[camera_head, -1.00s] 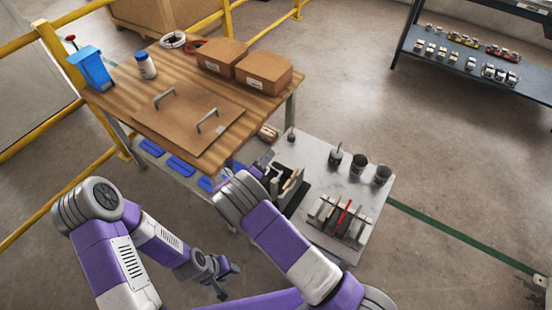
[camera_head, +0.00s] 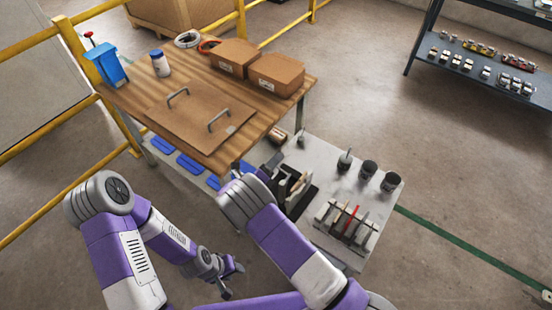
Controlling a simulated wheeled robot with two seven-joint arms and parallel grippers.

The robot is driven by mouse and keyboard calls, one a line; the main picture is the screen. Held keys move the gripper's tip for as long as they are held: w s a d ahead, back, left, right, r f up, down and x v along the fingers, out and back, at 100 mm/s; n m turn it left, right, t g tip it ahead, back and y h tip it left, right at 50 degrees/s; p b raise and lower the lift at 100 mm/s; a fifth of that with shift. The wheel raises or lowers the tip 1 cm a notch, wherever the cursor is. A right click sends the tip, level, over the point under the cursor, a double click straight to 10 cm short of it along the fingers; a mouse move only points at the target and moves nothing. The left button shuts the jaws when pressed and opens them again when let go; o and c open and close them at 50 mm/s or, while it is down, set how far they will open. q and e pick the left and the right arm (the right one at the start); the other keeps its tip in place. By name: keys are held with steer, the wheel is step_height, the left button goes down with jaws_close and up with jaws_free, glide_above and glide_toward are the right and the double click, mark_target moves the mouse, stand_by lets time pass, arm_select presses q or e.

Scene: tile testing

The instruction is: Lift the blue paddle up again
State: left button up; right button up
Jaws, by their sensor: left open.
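No thing in view is clearly a blue paddle. I cannot tell whether one is the paddle. My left gripper (camera_head: 233,279) is open and empty, low over the floor in front of the tables. My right gripper (camera_head: 271,164) is small and mostly hidden behind its own arm, near the black holder on the grey table; its jaws cannot be made out.
The grey table (camera_head: 330,155) bears dark cups (camera_head: 369,170) and a rack (camera_head: 346,221).

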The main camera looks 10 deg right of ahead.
steer(key=p+v, duration=0.1)
steer(key=v, duration=0.5)
steer(key=shift+s, duration=0.2)
steer(key=shift+s+a, duration=0.1)
steer(key=shift+a, duration=0.05)
